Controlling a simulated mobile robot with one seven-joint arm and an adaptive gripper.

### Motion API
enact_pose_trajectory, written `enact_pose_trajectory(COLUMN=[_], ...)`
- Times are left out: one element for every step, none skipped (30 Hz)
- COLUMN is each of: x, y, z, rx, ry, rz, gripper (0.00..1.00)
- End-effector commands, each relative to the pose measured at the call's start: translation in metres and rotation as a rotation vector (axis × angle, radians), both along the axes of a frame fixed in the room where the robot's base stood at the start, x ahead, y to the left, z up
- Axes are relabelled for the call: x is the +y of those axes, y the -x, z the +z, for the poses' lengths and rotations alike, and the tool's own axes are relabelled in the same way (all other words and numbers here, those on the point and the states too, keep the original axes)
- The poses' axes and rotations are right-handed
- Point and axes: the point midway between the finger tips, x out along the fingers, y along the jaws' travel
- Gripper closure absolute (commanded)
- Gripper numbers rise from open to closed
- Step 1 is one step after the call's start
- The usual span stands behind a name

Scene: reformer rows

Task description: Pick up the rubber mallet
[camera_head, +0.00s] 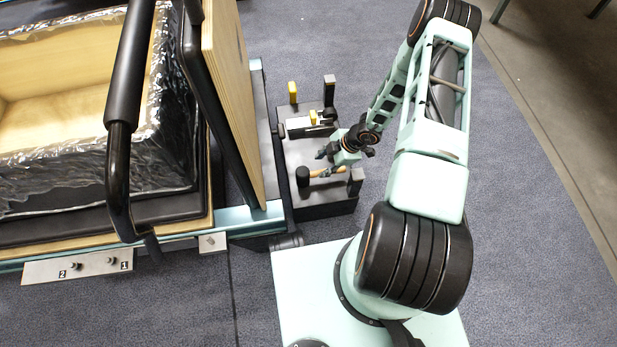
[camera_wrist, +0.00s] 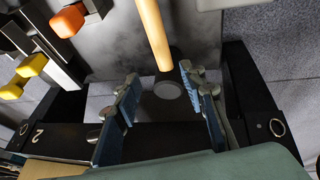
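The rubber mallet has a black head (camera_head: 303,176) and a light wooden handle (camera_head: 327,172). It lies on the dark tray beside the reformer. My gripper (camera_head: 327,162) is just over the handle in the head view, its fingers pointing left. The gap between handle and fingers is hard to judge.
The dark tray (camera_head: 315,208) has raised posts. A yellow-handled tool (camera_head: 313,117) and a yellow-topped post (camera_head: 293,92) are farther back. Orange (camera_wrist: 68,20) and yellow (camera_wrist: 32,65) grips show at the wrist view's left. A tall wooden panel (camera_head: 232,100) stands left of the tray.

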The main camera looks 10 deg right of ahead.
Motion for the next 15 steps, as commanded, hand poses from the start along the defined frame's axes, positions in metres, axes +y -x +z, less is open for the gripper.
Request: enact_pose_trajectory(x=[0.003, 0.004, 0.005, 0.005, 0.006, 0.006, 0.007, 0.008, 0.009, 0.010, 0.012, 0.013, 0.015, 0.016, 0.019], y=[-0.001, -0.002, -0.002, -0.002, -0.002, -0.002, -0.002, -0.002, -0.001, 0.000, 0.000, 0.000, -0.001, -0.002, -0.003], z=[-0.010, -0.012, -0.014, -0.015, -0.017, -0.019, -0.022, -0.026, -0.032, -0.037, -0.042, -0.049, -0.052, -0.056, -0.060], rx=[0.001, 0.001, 0.000, -0.001, -0.001, -0.001, 0.000, 0.000, 0.001, 0.001, 0.001, 0.001, -0.001, -0.002, -0.001], ry=[0.000, 0.000, 0.000, 0.001, 0.002, 0.002, 0.002, 0.000, 0.001, 0.001, 0.001, 0.001, 0.001, 0.001, 0.001], rz=[0.000, 0.000, 0.001, 0.002, 0.003, 0.003, 0.003, 0.002, 0.003, 0.003, 0.003, 0.003, 0.004, 0.004, 0.004], gripper=[0.62, 0.62, 0.62, 0.62, 0.62, 0.62, 0.62, 0.62, 0.62, 0.62, 0.62, 0.62, 0.62, 0.62, 0.62])
